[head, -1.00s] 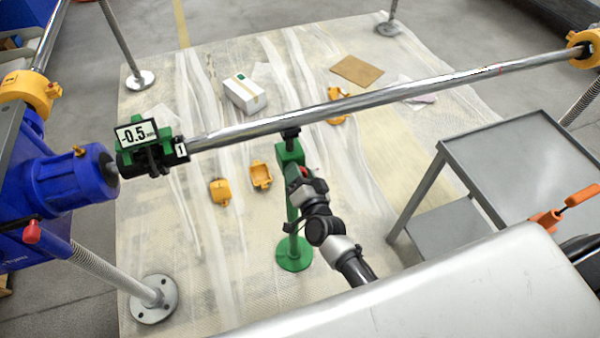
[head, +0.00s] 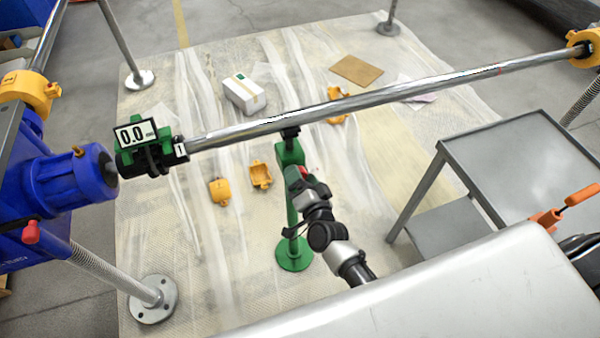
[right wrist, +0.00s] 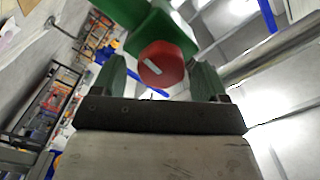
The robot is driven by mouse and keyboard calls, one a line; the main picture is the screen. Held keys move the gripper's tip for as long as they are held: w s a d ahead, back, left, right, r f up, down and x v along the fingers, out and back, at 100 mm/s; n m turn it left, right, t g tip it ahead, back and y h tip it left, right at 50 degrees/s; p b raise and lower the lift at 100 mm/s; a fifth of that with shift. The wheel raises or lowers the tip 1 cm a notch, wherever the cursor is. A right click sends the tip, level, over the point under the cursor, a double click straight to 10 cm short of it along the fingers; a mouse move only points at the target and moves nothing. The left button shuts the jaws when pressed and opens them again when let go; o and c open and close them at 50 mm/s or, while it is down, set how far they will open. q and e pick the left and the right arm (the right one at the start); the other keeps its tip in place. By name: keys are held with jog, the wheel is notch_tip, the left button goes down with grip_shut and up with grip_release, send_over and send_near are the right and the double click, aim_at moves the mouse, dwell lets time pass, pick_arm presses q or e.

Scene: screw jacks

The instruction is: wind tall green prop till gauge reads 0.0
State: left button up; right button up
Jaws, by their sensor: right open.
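The tall green prop (head: 291,205) stands on its round green base on the sheet, its top under the long steel shaft (head: 350,104). Its red knob (right wrist: 161,64) with a white mark fills the middle of the right wrist view. My left gripper is not in view.
A blue machine (head: 70,185) stands at the left, facing the shaft's end. A grey metal cart (head: 530,165) is at the right. Orange clamp parts (head: 261,174), a white box (head: 244,94) and a brown board (head: 357,70) lie on the sheet. Threaded legs stand around.

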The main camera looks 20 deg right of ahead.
jog(key=s, duration=0.9)
jog(key=shift+s+d, duration=0.15)
jog(key=shift+s, duration=0.1)
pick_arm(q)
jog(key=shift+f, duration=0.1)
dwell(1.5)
pick_arm(e)
jog(key=w+n+b, duration=0.2)
jog(key=w+n, duration=0.1)
jog(key=n, duration=0.1)
jog(key=w+n+b, duration=0.2)
jog(key=w+n, duration=0.2)
jog(key=w+n+b, duration=0.2)
jog(key=w+n, duration=0.1)
jog(key=n, duration=0.1)
jog(key=shift+w+a+f+b, duration=0.15)
jog(key=shift+w+a+b, duration=0.05)
jog(key=shift+a+b, duration=0.2)
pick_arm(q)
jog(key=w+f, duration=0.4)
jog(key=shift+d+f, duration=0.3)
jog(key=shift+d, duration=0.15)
pick_arm(e)
jog(key=shift+w, duration=0.1)
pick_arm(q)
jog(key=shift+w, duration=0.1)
